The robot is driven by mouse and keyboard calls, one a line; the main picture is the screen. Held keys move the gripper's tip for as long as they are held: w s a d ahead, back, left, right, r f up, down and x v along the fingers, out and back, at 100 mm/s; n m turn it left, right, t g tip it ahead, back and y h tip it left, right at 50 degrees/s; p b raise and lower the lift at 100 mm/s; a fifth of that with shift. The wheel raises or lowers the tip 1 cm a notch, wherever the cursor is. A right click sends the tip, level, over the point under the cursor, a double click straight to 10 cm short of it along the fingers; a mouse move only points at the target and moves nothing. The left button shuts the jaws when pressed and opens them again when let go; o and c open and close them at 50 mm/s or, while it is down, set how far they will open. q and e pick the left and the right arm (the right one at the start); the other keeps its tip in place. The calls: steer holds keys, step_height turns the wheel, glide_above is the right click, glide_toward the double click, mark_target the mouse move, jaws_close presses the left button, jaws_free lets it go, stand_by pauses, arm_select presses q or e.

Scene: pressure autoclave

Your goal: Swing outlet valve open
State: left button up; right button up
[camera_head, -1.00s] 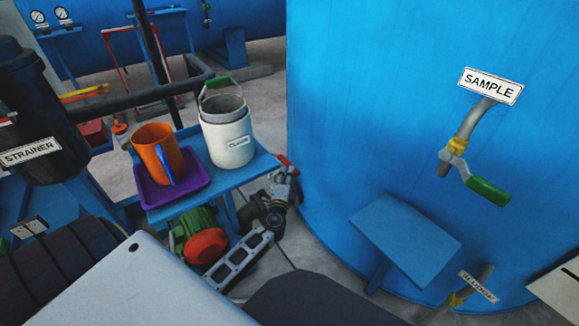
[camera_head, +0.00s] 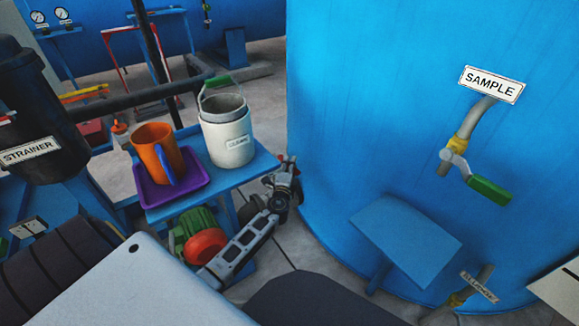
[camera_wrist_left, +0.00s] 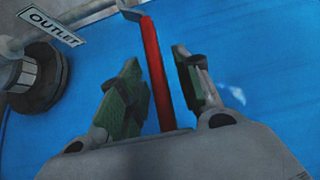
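The outlet valve's red lever (camera_wrist_left: 155,75) shows in the left wrist view as a long bar, bent at its far end onto a grey metal part. The OUTLET sign (camera_wrist_left: 52,26) is at upper left. My left gripper (camera_wrist_left: 157,62) is open with its green-padded fingers on either side of the lever. Small gaps show, so it does not look clamped. In the head view my left gripper (camera_head: 286,174) is beside the blue tank's left edge, and most of the lever is hidden there. My right gripper is not in view.
The blue tank (camera_head: 400,130) fills the right, with a green-handled SAMPLE valve (camera_head: 488,190). A small blue table (camera_head: 225,178) left of my gripper carries an orange jug (camera_head: 155,148) and a white container (camera_head: 228,140). A grey pipe flange (camera_wrist_left: 38,75) is left of the lever.

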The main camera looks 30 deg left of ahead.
arm_select(q)
jaws_close()
